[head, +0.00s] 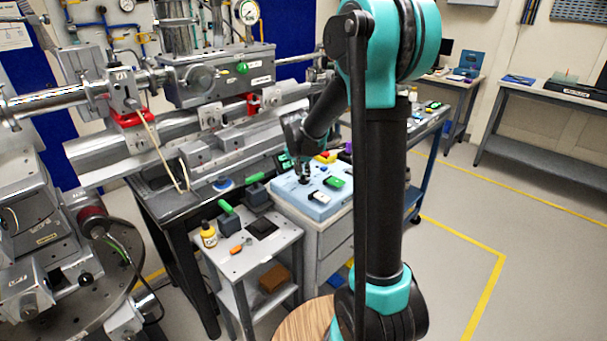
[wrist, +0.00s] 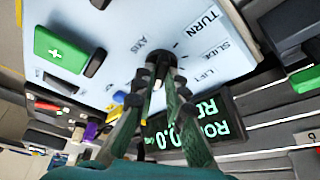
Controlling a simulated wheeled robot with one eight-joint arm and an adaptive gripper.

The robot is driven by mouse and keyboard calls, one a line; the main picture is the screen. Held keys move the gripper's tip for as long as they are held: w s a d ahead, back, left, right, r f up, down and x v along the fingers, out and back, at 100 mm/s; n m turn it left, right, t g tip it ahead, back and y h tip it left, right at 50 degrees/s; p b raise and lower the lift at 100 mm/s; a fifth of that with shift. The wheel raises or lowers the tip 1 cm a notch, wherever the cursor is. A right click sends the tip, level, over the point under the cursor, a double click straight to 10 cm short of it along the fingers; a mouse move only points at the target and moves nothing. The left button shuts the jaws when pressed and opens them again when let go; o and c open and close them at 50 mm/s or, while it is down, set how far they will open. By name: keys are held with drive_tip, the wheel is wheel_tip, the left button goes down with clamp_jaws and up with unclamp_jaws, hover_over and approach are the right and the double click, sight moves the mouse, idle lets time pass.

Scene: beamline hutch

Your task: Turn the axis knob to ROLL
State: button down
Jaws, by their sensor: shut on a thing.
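The axis knob (wrist: 160,60) is a small black knob on a light blue control panel (wrist: 122,66), seen in the wrist view. Words AXIS, TURN, SLIDE and LIFT are printed around it. My gripper (wrist: 158,78) is shut on the knob, its two fingers on either side, hiding much of it. A white mark shows between the fingers; where it points is hard to tell. A dark display (wrist: 190,128) with green characters is partly hidden by a finger; "RO" and "0.0" can be read. In the head view my gripper (head: 304,176) is down at the panel (head: 326,211).
A green plus button (wrist: 60,48) and a black rocker (wrist: 95,62) sit beside the knob. Beamline hardware (head: 215,80) is behind. Open floor lies right.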

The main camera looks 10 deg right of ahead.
drive_tip(key=c, duration=1.6)
unclamp_jaws()
drive_tip(key=shift+o, duration=0.2)
drive_tip(key=shift+r, duration=0.1)
drive_tip(key=v, duration=1.1)
drive_tip(key=shift+r, duration=0.4)
drive_tip(key=shift+s, duration=0.15)
